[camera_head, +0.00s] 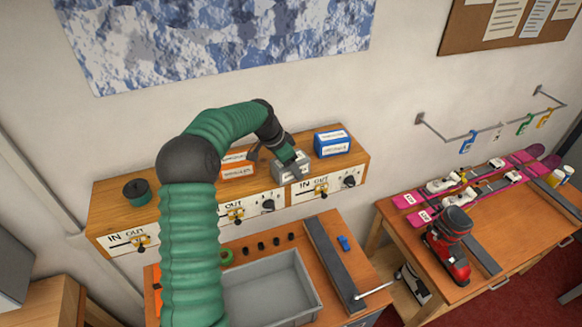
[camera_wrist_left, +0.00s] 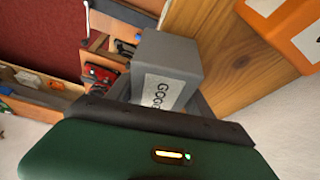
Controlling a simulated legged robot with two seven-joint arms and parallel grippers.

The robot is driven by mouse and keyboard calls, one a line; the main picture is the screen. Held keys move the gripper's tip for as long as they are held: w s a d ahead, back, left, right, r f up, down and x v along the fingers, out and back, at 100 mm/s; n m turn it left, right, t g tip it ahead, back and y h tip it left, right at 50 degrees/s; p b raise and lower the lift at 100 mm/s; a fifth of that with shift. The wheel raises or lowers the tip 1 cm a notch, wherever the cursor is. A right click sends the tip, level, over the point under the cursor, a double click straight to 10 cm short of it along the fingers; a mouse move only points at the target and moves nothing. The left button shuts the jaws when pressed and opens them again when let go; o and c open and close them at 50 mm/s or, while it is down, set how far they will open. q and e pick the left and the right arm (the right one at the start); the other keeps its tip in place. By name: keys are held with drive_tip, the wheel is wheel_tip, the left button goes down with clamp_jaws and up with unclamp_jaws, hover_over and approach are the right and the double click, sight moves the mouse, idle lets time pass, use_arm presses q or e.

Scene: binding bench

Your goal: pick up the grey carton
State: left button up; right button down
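The grey carton (camera_head: 291,171) is on top of the wooden shelf unit, between an orange carton (camera_head: 237,170) and a blue carton (camera_head: 331,143). My left gripper (camera_head: 290,160) reaches down over the grey carton from above, and its hand covers part of it. In the left wrist view, the grey carton (camera_wrist_left: 170,62) with its white label is directly in front of my left gripper (camera_wrist_left: 160,98), with dark finger parts on both sides. Whether the fingers press on it is unclear. My right gripper is out of view.
The wooden shelf unit (camera_head: 110,203) has IN/OUT panels on its front. A dark green round tin (camera_head: 137,191) stands at its left. Below is a bench with a grey tray (camera_head: 268,290). Skis (camera_head: 450,190) and a red-black boot (camera_head: 447,247) are on the right-hand table.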

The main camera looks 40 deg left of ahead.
use_arm(q)
drive_tip(key=shift+s+a, duration=0.1)
drive_tip(key=shift+s, duration=0.1)
drive_tip(key=c, duration=0.7)
drive_tip(key=shift+c, duration=1.2)
drive_tip(key=shift+w, duration=0.15)
drive_tip(key=shift+r, duration=0.15)
